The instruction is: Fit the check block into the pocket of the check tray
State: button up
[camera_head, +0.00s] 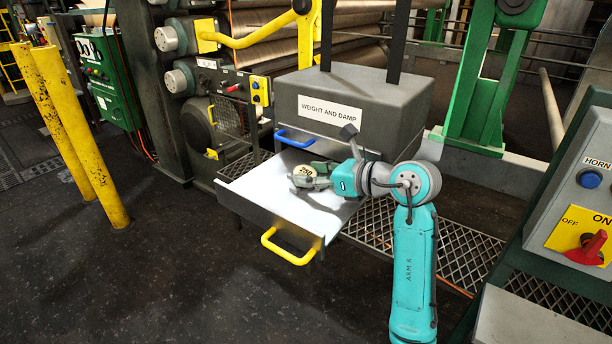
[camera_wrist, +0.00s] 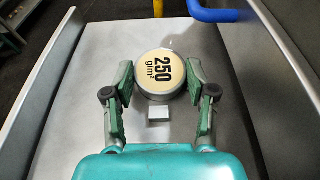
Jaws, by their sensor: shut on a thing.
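The check block is a round disc with a cream top marked "250 g/m²" (camera_wrist: 161,72), and it also shows in the head view (camera_head: 304,170). My gripper (camera_wrist: 160,78) has its two green fingers closed against the left and right sides of the disc. In the head view my gripper (camera_head: 308,178) is over the check tray (camera_head: 258,192), a bright metal drawer pulled out from a grey box. A small pale square piece (camera_wrist: 158,113) shows between my fingers, below the disc in the picture. I cannot make out the pocket, nor whether the disc touches the tray.
The grey box labelled "WEIGHT AND DAMP" (camera_head: 350,98) stands behind the tray, with a blue handle (camera_head: 294,138). A yellow handle (camera_head: 290,249) is on the tray's front. A control panel (camera_head: 582,200) stands at right, yellow posts (camera_head: 85,150) at left. Floor in front is clear.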

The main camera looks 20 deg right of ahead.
aim_at(312, 176)
notch_tip(312, 176, up, 10)
jog(key=shift+g+h, duration=0.7)
jog(key=shift+g, duration=0.1)
jog(key=shift+s+a+f, duration=0.1)
jog(key=shift+f, duration=3.9)
jog(key=shift+f, duration=0.95)
jog(key=o, duration=1.4)
jog(key=v, duration=1.2)
